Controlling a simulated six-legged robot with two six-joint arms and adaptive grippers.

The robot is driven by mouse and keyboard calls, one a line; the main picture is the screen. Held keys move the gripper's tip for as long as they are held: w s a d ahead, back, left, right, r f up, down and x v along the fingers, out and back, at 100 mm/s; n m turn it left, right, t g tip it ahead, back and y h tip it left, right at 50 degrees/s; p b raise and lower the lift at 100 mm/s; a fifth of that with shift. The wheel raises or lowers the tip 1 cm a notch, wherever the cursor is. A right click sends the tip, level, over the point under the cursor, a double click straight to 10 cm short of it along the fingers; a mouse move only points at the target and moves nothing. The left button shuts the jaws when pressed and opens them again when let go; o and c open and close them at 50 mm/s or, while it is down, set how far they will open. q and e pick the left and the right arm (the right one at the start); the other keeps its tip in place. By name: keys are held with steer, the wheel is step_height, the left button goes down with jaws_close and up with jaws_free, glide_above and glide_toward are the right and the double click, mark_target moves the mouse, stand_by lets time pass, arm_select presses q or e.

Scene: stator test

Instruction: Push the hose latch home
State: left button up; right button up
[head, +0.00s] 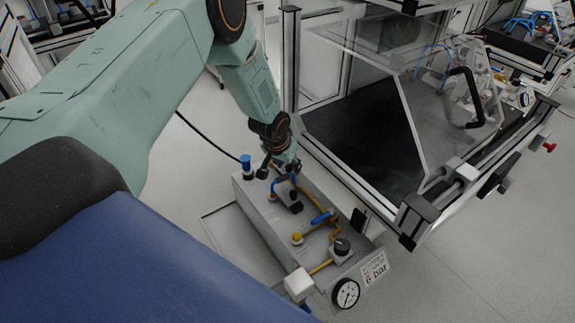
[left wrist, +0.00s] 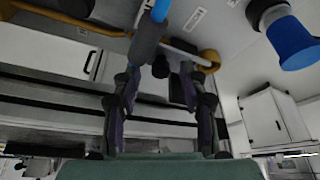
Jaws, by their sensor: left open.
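My left gripper (head: 279,170) points down over the far end of a grey pneumatic unit (head: 262,213). In the left wrist view its two dark fingers (left wrist: 158,85) stand apart, open, with nothing clamped between them. A blue hose end with a grey sleeve (left wrist: 148,40) lies beyond the fingertips, near an orange pipe (left wrist: 205,58). In the head view a dark grey block (head: 289,192) sits just below the gripper, partly covered by it. Which piece is the hose latch, and whether the fingers touch it, I cannot tell. My right gripper is not in view.
The unit carries a blue-capped post (head: 246,165), a blue lever (head: 322,217), a black knob (head: 342,246) and a gauge (head: 346,293). A framed clear-walled test cell (head: 360,130) stands close on the right. A black cable (head: 205,137) runs behind. Floor is free at lower right.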

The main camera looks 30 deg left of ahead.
arm_select(q)
jaws_close()
stand_by(0.6)
